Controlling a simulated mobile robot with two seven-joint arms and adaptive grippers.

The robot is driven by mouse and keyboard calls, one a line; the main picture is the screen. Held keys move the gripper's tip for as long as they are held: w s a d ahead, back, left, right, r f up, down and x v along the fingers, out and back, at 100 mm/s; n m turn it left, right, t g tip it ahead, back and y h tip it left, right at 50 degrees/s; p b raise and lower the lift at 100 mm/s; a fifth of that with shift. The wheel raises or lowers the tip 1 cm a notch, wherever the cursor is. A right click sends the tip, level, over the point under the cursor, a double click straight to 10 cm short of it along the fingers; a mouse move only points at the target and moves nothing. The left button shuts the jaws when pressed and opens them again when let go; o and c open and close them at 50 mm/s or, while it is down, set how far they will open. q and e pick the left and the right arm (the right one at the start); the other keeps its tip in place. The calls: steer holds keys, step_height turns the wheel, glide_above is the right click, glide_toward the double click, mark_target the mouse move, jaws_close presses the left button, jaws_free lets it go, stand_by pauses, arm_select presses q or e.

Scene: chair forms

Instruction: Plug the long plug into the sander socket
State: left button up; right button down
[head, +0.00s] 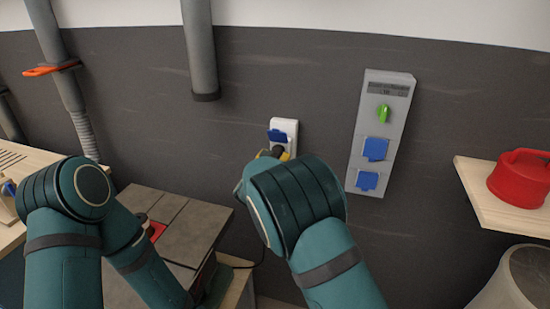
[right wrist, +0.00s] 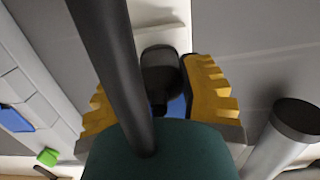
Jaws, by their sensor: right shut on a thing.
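A small white wall socket (head: 291,126) with a raised blue flap (head: 278,136) is on the dark wall, mid-picture in the head view. My right gripper (head: 276,153) is just below the flap, its yellow fingers shut on a black plug (right wrist: 160,75). In the right wrist view the plug sits between the fingers (right wrist: 160,105), with a pale box beyond it. I cannot tell whether the plug touches or enters the socket. A thick dark bar (right wrist: 112,70) crosses in front of the plug. My left arm is at the left; its gripper does not show.
A grey panel (head: 385,105) with a green switch and two blue-lidded sockets hangs to the right. A grey pipe (head: 201,50) comes down above. A shelf (head: 490,206) with a red can (head: 520,178) is at far right. A grey-topped bench (head: 195,225) stands lower left.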

steer(key=shift+w+d+r, duration=0.1)
steer(key=shift+w+d, duration=0.15)
steer(key=shift+w, duration=0.2)
stand_by(0.6)
steer(key=shift+c, duration=2.4)
jaws_free()
steer(key=shift+a, duration=0.1)
